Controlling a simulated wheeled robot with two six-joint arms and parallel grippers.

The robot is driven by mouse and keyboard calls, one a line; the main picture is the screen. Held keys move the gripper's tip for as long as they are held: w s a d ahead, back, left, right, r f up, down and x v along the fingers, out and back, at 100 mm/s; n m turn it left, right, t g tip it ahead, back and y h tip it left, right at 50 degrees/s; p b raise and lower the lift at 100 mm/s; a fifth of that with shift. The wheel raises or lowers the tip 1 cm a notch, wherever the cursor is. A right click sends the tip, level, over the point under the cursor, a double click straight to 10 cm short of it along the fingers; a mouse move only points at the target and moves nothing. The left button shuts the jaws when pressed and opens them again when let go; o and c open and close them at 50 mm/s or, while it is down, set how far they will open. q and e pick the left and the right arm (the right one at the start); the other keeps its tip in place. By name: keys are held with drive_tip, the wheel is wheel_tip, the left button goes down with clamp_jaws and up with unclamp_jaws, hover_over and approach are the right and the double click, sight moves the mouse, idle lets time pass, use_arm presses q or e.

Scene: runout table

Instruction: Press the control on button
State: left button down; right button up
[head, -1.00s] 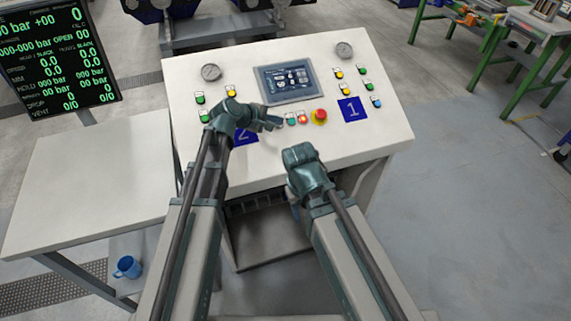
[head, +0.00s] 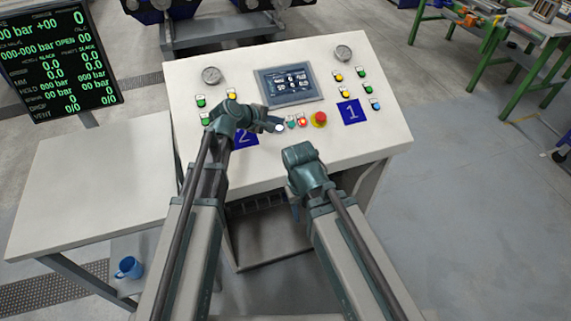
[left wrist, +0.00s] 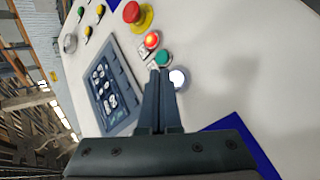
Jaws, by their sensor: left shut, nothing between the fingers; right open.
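The console's middle row holds a glowing white button (head: 280,128), a green button (head: 291,122), a lit red button (head: 303,121) and a red emergency stop on yellow (head: 319,119). Which is the control on button cannot be read from labels. My left gripper (head: 268,122) is shut and empty, its tips beside the white button. In the left wrist view the tips (left wrist: 161,75) lie just left of the white button (left wrist: 178,78) and just below the green button (left wrist: 163,57); contact cannot be told. My right gripper (head: 298,153) is over the console's lower front; its fingers are hard to see.
The sloped console (head: 385,130) carries a touchscreen (head: 290,85), two gauges, side columns of coloured buttons and blue plates 1 (head: 351,111) and 2. A white side table (head: 90,190) and a monitor (head: 60,60) stand left. A blue mug (head: 129,267) sits lower left.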

use_arm(q)
drive_tip(key=r+p, duration=0.1)
drive_tip(key=s+r+p, duration=0.1)
drive_tip(key=r+p, duration=0.1)
drive_tip(key=s+r+p, duration=0.1)
drive_tip(key=r+p, duration=0.1)
drive_tip(key=shift+s+d+r, duration=0.2)
drive_tip(key=shift+d, duration=0.2)
idle(0.4)
idle(0.7)
drive_tip(key=s+f+m+g+y, duration=0.2)
drive_tip(key=s+f+m, duration=0.15)
drive_tip(key=s, duration=0.35)
drive_tip(key=s+f+m+g+y, duration=0.1)
drive_tip(key=s+f+m+g, duration=0.2)
drive_tip(key=s+m, duration=0.3)
drive_tip(key=s+a+f+m+g+y, duration=0.1)
drive_tip(key=s+a+m+y, duration=0.1)
drive_tip(key=s, duration=0.4)
drive_tip(key=s+a+f+m+g+y, duration=0.1)
drive_tip(key=s+a+m+y, duration=0.2)
drive_tip(key=s, duration=0.3)
drive_tip(key=shift+s+a+m+g+y, duration=0.15)
drive_tip(key=shift+m+g+y, duration=0.25)
drive_tip(key=shift+m, duration=0.05)
